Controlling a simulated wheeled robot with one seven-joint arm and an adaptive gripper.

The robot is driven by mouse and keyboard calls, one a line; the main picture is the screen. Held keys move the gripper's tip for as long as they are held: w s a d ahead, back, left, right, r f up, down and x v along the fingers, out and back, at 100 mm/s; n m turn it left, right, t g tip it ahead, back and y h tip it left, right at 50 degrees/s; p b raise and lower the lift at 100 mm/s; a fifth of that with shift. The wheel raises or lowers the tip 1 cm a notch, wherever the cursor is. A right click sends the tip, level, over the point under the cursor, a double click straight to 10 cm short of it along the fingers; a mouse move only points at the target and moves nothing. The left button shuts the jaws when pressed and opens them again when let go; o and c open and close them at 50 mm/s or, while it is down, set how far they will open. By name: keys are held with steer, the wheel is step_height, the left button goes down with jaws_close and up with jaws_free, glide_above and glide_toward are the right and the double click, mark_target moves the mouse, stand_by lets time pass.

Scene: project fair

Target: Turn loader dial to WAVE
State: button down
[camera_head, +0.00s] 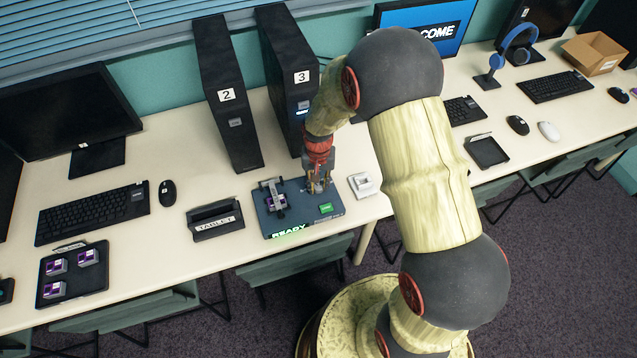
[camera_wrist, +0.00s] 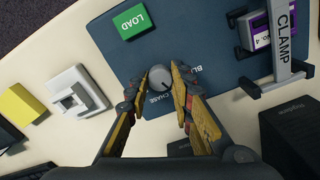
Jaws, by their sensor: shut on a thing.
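The loader (camera_head: 290,223) is a dark blue board on the desk, with a lit READY strip at its front edge. The loader dial (camera_wrist: 159,77) is a grey round knob on its surface. My gripper (camera_wrist: 160,82) is over the board with its yellow fingers on either side of the dial, shut on it. The CHASE label and part of a label starting BL show beside the dial. No WAVE label is readable, and I cannot tell the dial's exact setting. In the head view my gripper (camera_head: 318,186) hides the dial.
A green LOAD button (camera_wrist: 132,22) and a clamp (camera_wrist: 283,38) over a purple module (camera_wrist: 258,36) are on the board. A white device (camera_head: 362,185) stands right of it, a TABLET stand (camera_head: 215,221) left. Black towers 2 (camera_head: 228,120) and 3 (camera_head: 283,60) stand behind.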

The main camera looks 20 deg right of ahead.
mark_target(318, 187)
steer(key=c, duration=1.5)
jaws_free()
steer(key=shift+c, duration=0.2)
step_height(318, 187, up, 12)
